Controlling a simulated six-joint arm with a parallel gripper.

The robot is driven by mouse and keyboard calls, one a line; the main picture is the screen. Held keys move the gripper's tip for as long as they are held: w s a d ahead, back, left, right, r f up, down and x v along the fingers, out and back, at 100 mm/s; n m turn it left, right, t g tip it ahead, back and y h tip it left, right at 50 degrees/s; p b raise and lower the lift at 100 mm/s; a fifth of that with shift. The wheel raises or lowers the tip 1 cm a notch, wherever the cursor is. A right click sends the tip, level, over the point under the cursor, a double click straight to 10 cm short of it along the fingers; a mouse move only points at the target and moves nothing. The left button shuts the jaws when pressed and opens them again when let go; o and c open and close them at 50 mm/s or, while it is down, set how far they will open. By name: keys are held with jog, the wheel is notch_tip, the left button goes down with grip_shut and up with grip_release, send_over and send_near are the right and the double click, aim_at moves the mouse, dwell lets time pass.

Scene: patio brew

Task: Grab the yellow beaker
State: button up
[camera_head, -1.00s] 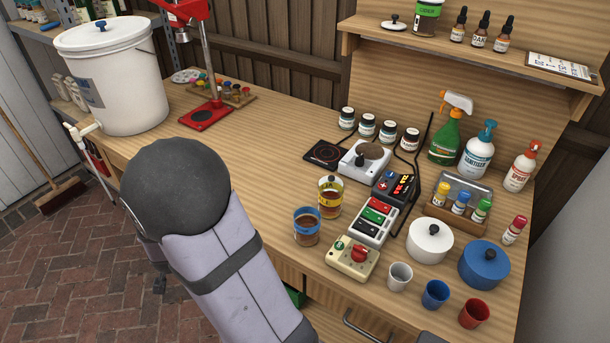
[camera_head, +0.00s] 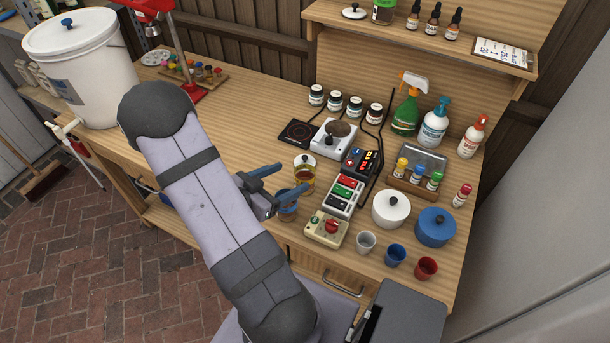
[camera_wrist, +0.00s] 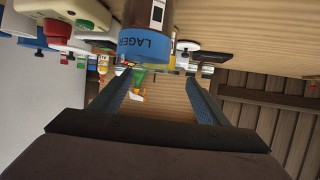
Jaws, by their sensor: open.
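The yellow beaker (camera_head: 304,174), a clear cup of amber liquid with a yellow band, stands upright on the workbench in the head view. A blue-banded beaker (camera_head: 288,206) of dark liquid stands just in front of it, partly hidden by my gripper. My gripper (camera_head: 291,178) is open and empty, its fingers close to both beakers. In the wrist view, which is upside down, the open fingers (camera_wrist: 162,80) point ahead and the blue-banded beaker (camera_wrist: 146,42), marked LAGER, is near. The yellow beaker is mostly hidden there.
A cream box with a red knob (camera_head: 327,229) and a button panel (camera_head: 344,196) stand right of the beakers. A scale (camera_head: 333,138) is behind. Small cups, white and blue pots (camera_head: 436,228) are farther right.

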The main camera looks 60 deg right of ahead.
aim_at(312, 169)
jog(key=shift+p+x, duration=1.4)
jog(key=shift+x, duration=2.4)
jog(key=shift+s+a+f, duration=0.1)
jog(key=shift+s+f, duration=0.05)
jog(key=c, duration=1.3)
